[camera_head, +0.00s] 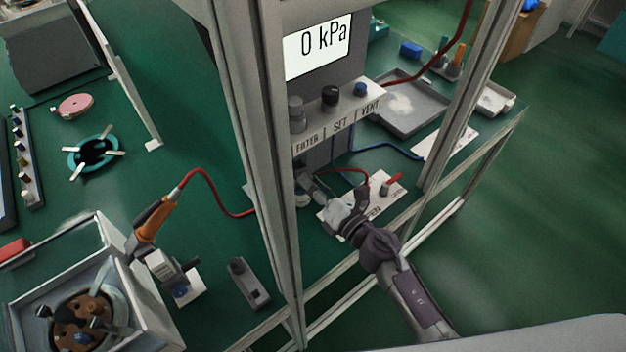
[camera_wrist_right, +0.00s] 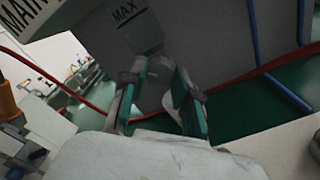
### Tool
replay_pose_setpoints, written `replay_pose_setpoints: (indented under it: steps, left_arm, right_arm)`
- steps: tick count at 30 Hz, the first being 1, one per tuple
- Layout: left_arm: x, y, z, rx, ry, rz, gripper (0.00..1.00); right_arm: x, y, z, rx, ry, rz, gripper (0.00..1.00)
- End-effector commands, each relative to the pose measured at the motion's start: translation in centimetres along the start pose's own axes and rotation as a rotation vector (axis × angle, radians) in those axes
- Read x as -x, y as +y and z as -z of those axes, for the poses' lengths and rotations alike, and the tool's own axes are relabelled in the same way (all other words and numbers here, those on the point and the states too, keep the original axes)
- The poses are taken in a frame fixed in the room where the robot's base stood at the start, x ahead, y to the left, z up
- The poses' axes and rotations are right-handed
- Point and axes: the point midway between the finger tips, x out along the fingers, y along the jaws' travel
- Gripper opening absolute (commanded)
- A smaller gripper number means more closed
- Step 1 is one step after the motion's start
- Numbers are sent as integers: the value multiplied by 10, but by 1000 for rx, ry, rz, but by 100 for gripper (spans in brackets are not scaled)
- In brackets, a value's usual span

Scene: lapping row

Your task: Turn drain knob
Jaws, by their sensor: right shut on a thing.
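The grey drain knob (camera_wrist_right: 156,92) shows in the right wrist view, under a grey bowl marked MAX (camera_wrist_right: 122,28). My right gripper (camera_wrist_right: 158,104) has its green-padded fingers on either side of the knob and is shut on it. In the head view my right gripper (camera_head: 308,187) reaches in from the lower right, between the frame posts, below the panel marked FILTER, SET and VENT (camera_head: 340,120). The knob is hidden there by the gripper and a post. My left gripper is not in view.
Pale upright posts (camera_head: 262,150) stand close to my right arm. A display (camera_head: 318,47) reads 0 kPa. A red lever (camera_head: 392,182), red hose (camera_head: 345,171) and blue hose (camera_head: 385,147) lie near the gripper. A grey tray (camera_head: 412,104) sits behind.

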Motion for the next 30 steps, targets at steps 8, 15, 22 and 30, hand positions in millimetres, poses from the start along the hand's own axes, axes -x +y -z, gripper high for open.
replay_pose_setpoints:
  steps: [8, 15, 22, 30]
  left_arm:
    - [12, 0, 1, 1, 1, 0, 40]
    - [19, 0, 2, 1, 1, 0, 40]
    - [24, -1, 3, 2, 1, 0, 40]
    - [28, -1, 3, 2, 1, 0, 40]
  right_arm:
    - [0, 0, -1, -264, 2, 1, 0]
    - [0, 0, -1, -477, 1, 2, 0]
    - [0, -1, 0, -637, 1, 3, 0]
    - [0, -2, 1, -748, 1, 3, 0]
